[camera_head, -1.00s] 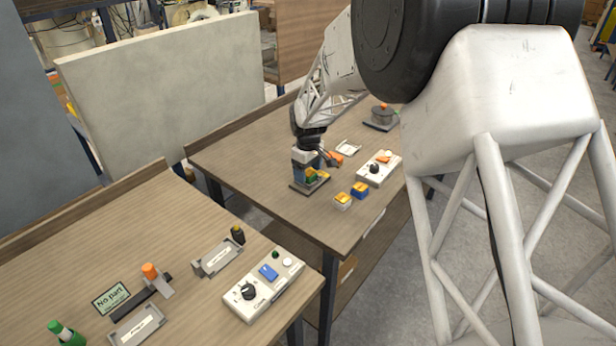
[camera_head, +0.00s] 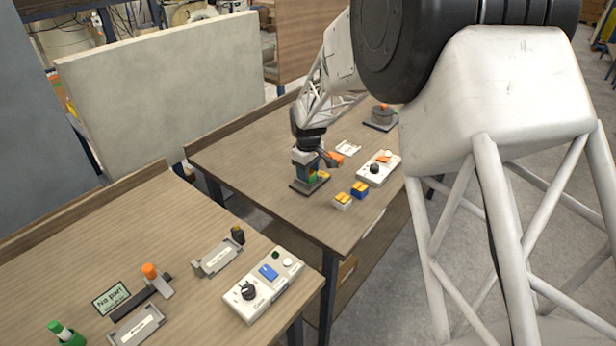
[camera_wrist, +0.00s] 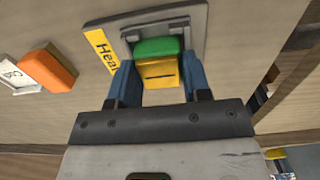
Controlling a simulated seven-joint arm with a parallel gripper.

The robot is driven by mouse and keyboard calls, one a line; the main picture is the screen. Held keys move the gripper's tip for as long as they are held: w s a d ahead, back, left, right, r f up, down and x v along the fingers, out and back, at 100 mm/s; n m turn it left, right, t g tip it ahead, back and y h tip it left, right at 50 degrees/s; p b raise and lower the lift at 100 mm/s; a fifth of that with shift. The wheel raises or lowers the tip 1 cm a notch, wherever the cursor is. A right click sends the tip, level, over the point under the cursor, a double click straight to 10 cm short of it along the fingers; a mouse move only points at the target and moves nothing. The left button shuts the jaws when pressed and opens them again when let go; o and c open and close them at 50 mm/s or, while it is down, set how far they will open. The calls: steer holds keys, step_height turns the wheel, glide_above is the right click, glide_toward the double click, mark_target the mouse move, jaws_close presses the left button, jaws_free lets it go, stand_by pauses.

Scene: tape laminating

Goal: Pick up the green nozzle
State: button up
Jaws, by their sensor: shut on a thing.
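The green nozzle (camera_wrist: 158,47) has a green top and a yellow front part with a dark slot. It sits at a grey holder (camera_wrist: 198,18) with a yellow label that begins "Hea". My gripper (camera_wrist: 158,64) has its blue fingers on either side of the nozzle and is shut on it. In the head view my gripper (camera_head: 309,172) is low over the holder on the far table, and a bit of green shows beside a finger. Whether the nozzle is clear of the holder cannot be told.
An orange block (camera_wrist: 47,68) lies left of the holder in the wrist view. In the head view, two yellow-topped blocks, one white (camera_head: 342,201) and one blue (camera_head: 360,189), stand right of the holder. A white control box (camera_head: 378,167) is behind them. The table's left part is clear.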

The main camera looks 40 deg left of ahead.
steer(key=shift+r, duration=0.15)
steer(key=shift+r, duration=0.9)
steer(key=shift+s+d+r, duration=0.15)
steer(key=shift+d+r, duration=0.05)
steer(key=shift+r, duration=0.6)
steer(key=s+d+r, duration=0.1)
steer(key=s+d, duration=0.9)
steer(key=d, duration=0.1)
steer(key=shift+d+r, duration=0.2)
steer(key=shift+d, duration=0.2)
steer(key=w+a+r, duration=0.1)
steer(key=w+a, duration=0.3)
steer(key=w, duration=0.7)
steer(key=w+a+r, duration=0.1)
steer(key=w+a, duration=0.3)
steer(key=w, duration=0.8)
steer(key=w+a+r, duration=0.1)
steer(key=w+a, duration=0.3)
steer(key=w, duration=0.8)
steer(key=shift+a, duration=0.35)
